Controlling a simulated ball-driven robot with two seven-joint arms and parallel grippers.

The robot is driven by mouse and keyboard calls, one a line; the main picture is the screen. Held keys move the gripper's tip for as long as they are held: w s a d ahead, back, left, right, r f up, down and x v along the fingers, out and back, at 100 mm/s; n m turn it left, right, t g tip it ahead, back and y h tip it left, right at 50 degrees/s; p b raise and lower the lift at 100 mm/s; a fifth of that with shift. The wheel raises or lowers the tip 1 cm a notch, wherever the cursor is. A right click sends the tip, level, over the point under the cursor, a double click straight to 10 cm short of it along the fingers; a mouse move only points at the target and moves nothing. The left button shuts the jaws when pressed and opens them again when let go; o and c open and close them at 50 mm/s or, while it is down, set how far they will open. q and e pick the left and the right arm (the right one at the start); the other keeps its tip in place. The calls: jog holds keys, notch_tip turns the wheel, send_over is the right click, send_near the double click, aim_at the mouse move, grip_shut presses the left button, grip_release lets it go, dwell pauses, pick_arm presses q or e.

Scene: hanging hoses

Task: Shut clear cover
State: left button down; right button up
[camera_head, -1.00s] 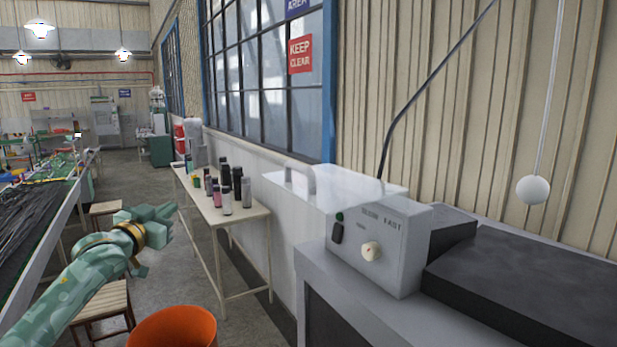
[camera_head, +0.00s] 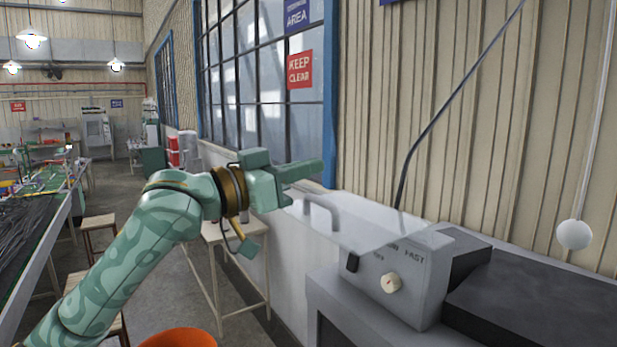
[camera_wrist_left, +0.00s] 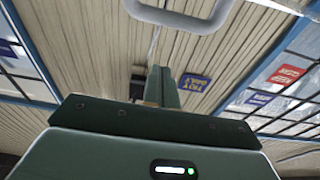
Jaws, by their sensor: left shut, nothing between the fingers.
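The clear cover (camera_head: 375,225) is a see-through panel at the grey control box (camera_head: 405,285). It sticks out to the left past the box, and a grey handle (camera_head: 322,210) is on its left part. The handle also shows at the top of the left wrist view (camera_wrist_left: 180,12). My left gripper (camera_head: 316,168) is shut and empty. In the head view it appears just above the cover's left end and the handle, apart from the handle. Its closed fingers also show in the left wrist view (camera_wrist_left: 163,85). My right gripper is not in view.
A dark flat surface (camera_head: 550,305) lies right of the box. A white ball (camera_head: 574,235) hangs on a cord, and a dark hose (camera_head: 440,120) runs up the wall. A small table (camera_head: 215,235) and an orange bin (camera_head: 180,339) stand to the left.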

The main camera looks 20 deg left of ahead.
aim_at(310, 224)
pick_arm(q)
jog(key=shift+x, duration=0.9)
jog(key=f, duration=0.2)
jog(key=shift+s+f+p, duration=0.2)
jog(key=shift+f+p, duration=0.15)
jog(key=shift+f, duration=0.05)
jog(key=shift+s+a+f, duration=0.3)
jog(key=shift+a+f, duration=0.1)
jog(key=shift+f, duration=0.15)
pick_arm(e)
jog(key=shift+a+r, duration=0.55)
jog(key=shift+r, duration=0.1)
pick_arm(q)
jog(key=shift+w+d+f, duration=0.1)
jog(key=shift+d, duration=0.05)
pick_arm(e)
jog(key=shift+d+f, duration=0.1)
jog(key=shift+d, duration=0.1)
